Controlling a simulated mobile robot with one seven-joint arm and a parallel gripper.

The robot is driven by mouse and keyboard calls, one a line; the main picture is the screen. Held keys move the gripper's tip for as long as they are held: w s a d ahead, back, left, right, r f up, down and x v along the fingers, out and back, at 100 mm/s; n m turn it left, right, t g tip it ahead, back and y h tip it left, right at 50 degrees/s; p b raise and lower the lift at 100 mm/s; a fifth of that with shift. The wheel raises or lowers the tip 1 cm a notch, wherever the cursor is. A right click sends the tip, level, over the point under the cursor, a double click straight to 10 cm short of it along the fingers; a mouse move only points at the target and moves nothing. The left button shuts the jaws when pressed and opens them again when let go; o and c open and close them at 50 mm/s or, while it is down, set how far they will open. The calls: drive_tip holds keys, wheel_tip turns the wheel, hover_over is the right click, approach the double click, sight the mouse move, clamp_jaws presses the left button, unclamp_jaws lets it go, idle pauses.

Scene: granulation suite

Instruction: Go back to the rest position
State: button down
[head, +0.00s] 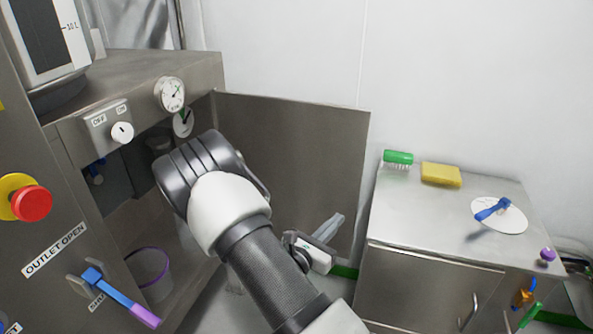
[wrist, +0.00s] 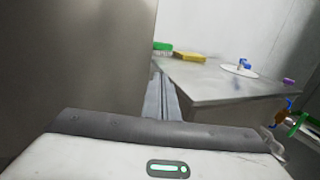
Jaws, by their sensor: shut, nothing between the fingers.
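My gripper (head: 336,220) is in front of the open steel cabinet door (head: 300,160) in the head view, pointing up and to the right. Its fingers are together with nothing between them. In the wrist view the gripper fingers (wrist: 158,82) run forward as a narrow grey strip, between the door panel (wrist: 85,60) on the left and the steel counter (wrist: 215,85) on the right. My arm crosses the middle of the head view and hides part of the cabinet interior and the door's lower left.
A green brush (head: 398,157), a yellow sponge (head: 441,175) and a blue item on a white disc (head: 510,222) lie on the counter. At left are a red button (head: 32,204), a knob (head: 122,132), a blue-purple handle (head: 120,297) and a purple-rimmed bucket (head: 150,275).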

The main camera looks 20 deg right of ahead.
drive_tip(key=s+d+r+m+g, duration=0.4)
drive_tip(key=s+r+m+g, duration=0.6)
drive_tip(key=s+m, duration=0.25)
drive_tip(key=s+a+r+m+y, duration=0.4)
drive_tip(key=s+a+m+y, duration=0.2)
drive_tip(key=s+m+y, duration=0.25)
drive_tip(key=s+a+r+m+t+y, duration=0.35)
drive_tip(key=a+r+t+y, duration=0.35)
drive_tip(key=a, duration=0.5)
wheel_tip(320, 180, up, 20)
drive_tip(key=g+p, duration=0.2)
drive_tip(key=p, duration=1.6)
drive_tip(key=shift+m+h+p, duration=0.35)
drive_tip(key=shift+h+p, duration=0.05)
drive_tip(key=shift+h, duration=0.05)
drive_tip(key=shift+a, duration=0.1)
